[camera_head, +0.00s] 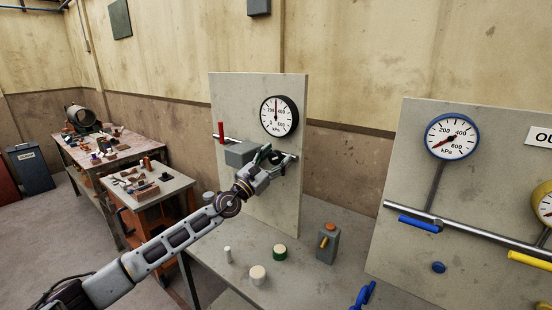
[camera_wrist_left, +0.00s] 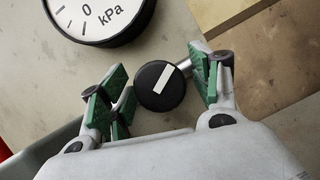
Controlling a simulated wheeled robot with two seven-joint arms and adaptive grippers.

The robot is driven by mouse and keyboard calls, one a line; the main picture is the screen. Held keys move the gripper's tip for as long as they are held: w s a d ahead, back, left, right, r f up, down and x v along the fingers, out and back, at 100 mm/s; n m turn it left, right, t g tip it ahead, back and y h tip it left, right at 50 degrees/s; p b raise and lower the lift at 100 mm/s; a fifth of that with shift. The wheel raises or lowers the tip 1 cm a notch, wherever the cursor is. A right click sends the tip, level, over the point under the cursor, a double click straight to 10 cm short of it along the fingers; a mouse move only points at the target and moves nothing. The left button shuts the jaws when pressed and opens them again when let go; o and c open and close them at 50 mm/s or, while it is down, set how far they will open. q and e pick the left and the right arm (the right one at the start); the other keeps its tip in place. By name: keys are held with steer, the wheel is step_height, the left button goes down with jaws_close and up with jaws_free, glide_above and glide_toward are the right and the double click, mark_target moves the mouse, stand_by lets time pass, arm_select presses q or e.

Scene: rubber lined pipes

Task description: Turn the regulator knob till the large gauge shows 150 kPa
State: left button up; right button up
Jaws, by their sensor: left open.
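The large black-rimmed gauge (camera_head: 279,116) is on the left upright panel. Its needle points about straight up, between the 200 and 400 marks. Its lower part also shows in the left wrist view (camera_wrist_left: 98,14), without the needle. The regulator knob (camera_wrist_left: 160,87) is a round black cap with a white bar tilted up to the right. My left gripper (camera_head: 264,160) is at the panel just below the gauge. In the left wrist view its green-padded fingers (camera_wrist_left: 158,78) are open, one on each side of the knob. I cannot tell whether they touch it. My right gripper is out of view.
A grey box (camera_head: 240,153) and a red lever (camera_head: 221,132) are on the pipe left of my gripper. Small parts and a grey box with an orange top (camera_head: 328,243) stand on the bench below. A blue-rimmed gauge (camera_head: 452,137) is on the right panel.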

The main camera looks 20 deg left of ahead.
arm_select(q)
steer(key=c, duration=1)
steer(key=shift+c, duration=0.2)
